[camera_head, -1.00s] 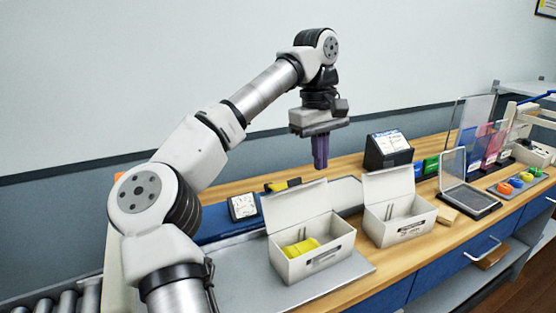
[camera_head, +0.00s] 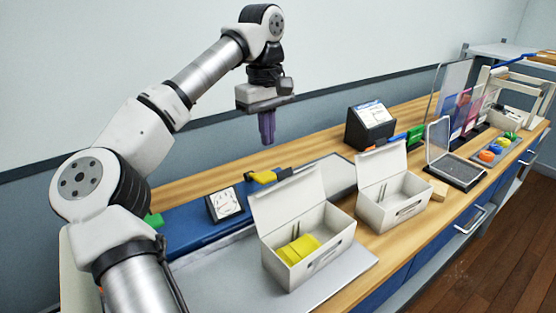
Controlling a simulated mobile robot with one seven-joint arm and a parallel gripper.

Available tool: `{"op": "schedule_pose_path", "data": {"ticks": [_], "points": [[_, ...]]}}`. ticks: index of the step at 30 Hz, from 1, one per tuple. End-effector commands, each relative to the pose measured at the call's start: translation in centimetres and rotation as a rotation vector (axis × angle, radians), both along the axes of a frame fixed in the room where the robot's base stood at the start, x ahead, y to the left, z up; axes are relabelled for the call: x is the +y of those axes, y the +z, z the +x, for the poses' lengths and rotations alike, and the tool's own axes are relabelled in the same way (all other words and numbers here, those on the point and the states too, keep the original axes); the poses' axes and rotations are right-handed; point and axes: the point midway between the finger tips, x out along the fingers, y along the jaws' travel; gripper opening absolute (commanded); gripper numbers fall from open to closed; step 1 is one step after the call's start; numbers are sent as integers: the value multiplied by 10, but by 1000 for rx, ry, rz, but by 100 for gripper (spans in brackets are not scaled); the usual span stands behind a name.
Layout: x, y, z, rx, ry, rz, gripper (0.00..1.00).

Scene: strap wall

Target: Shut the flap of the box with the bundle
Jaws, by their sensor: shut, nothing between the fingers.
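The box with the bundle (camera_head: 315,262) is white and stands on the grey board at the front of the bench. A yellow bundle (camera_head: 298,249) lies inside it. Its flap (camera_head: 287,205) stands open, tilted up at the back edge. A second white box (camera_head: 405,205) to the right also has its flap (camera_head: 381,169) raised; I see no yellow bundle in it. My gripper (camera_head: 267,141) is shut and empty, fingers pointing down, in the air above and behind the boxes, apart from both flaps.
A dark display unit (camera_head: 369,128) stands behind the right box. A small gauge (camera_head: 225,204) and a yellow-and-black tool (camera_head: 268,176) lie behind the left box. A wooden block (camera_head: 437,190) and a clear-lidded case (camera_head: 455,167) are to the right.

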Motion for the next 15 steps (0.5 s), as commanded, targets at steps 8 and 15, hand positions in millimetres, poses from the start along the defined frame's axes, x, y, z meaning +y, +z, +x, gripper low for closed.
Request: {"op": "schedule_pose_path", "data": {"ticks": [8, 15], "points": [[-1, -60, -3, 5, -1, 0, 0], [-19, -54, -23, 1, -2, 1, 0]]}}
